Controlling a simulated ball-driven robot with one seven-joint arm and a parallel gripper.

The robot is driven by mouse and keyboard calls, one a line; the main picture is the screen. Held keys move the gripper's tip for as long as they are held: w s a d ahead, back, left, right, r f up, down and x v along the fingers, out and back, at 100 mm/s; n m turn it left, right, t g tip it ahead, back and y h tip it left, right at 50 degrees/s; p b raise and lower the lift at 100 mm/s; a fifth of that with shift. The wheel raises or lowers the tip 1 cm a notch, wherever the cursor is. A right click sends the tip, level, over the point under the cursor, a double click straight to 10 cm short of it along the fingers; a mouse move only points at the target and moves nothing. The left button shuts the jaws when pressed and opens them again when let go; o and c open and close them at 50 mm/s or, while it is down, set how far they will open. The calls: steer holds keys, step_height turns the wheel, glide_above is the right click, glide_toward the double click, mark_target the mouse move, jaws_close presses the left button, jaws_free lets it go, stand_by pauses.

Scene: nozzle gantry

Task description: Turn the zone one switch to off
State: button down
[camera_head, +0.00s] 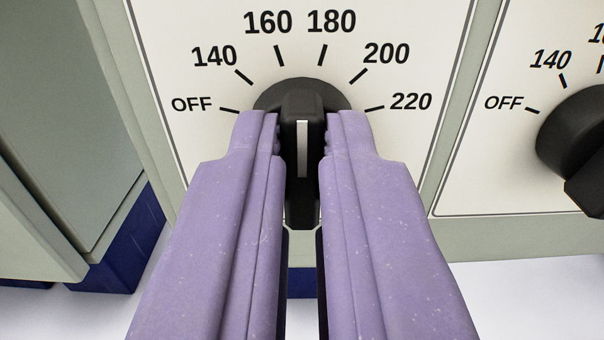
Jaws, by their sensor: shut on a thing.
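A black rotary switch (303,100) sits on a white panel marked OFF, 140, 160, 180, 200 and 220. Its raised grip bar, with a white line, stands upright in the picture, its top end between the 160 and 180 marks. The OFF mark (192,104) is to the left of the switch. My gripper (302,130) has its two purple fingers either side of the bar, shut on it. The fingers hide the lower sides of the dial. No zone name shows in this view.
A second black switch (575,135) on a neighbouring white panel is partly cut off at the right edge. A grey-green housing (55,110) with a dark blue base (125,250) stands at the left. A pale floor shows below.

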steer(key=n+b, duration=0.1)
steer(key=n, duration=0.1)
steer(key=n+b, duration=0.2)
steer(key=shift+a+f+n, duration=0.1)
steer(key=shift+f+n, duration=0.1)
steer(key=shift+n, duration=0.1)
steer(key=n+b, duration=0.3)
steer(key=shift+n, duration=0.4)
steer(key=shift+a+f+n+b, duration=0.1)
steer(key=shift+n+b, duration=0.9)
steer(key=shift+n, duration=0.7)
steer(key=shift+a+n+b, duration=0.1)
steer(key=shift+n+b, duration=0.9)
steer(key=shift+n, duration=0.7)
steer(key=c, duration=1.2)
jaws_free()
